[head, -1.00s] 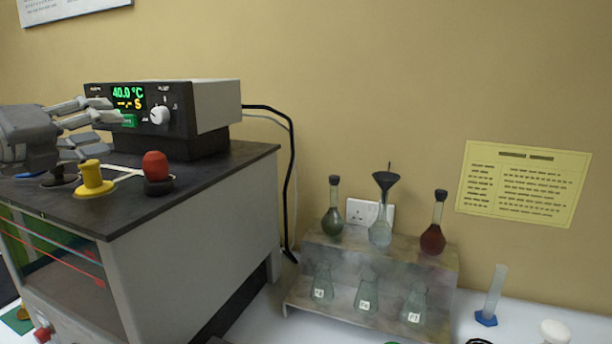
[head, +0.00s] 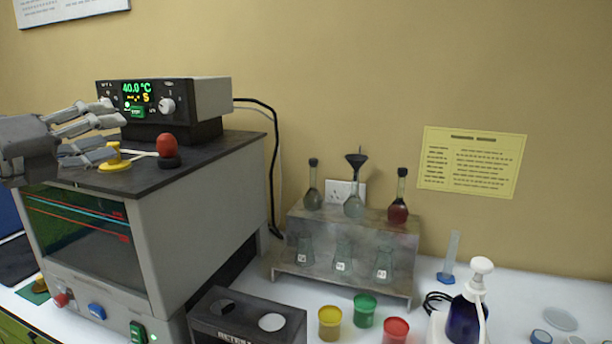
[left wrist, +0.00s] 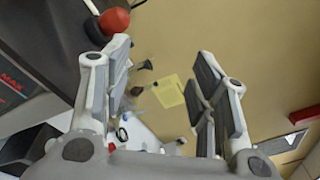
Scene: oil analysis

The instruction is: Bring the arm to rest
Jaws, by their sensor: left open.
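My left gripper (head: 104,136) is in the head view at the left, in front of the controller box and above the top of the grey bath unit. It is open with nothing between its fingers. In the left wrist view its two finger pads (left wrist: 160,100) stand wide apart, with the wall and bench seen between them. The red knob (head: 167,146) on the unit's top is just right of the fingertips in the head view and shows at the upper left of the wrist view (left wrist: 114,21). My right gripper is not in view.
The grey bath unit (head: 200,200) carries the controller (head: 170,105), which reads 40.0 °C, and a yellow stopper (head: 114,160). A flask rack (head: 345,236) stands right of it. Yellow (head: 330,323), green (head: 364,310) and red (head: 396,330) cups and a blue bottle (head: 464,318) stand in front.

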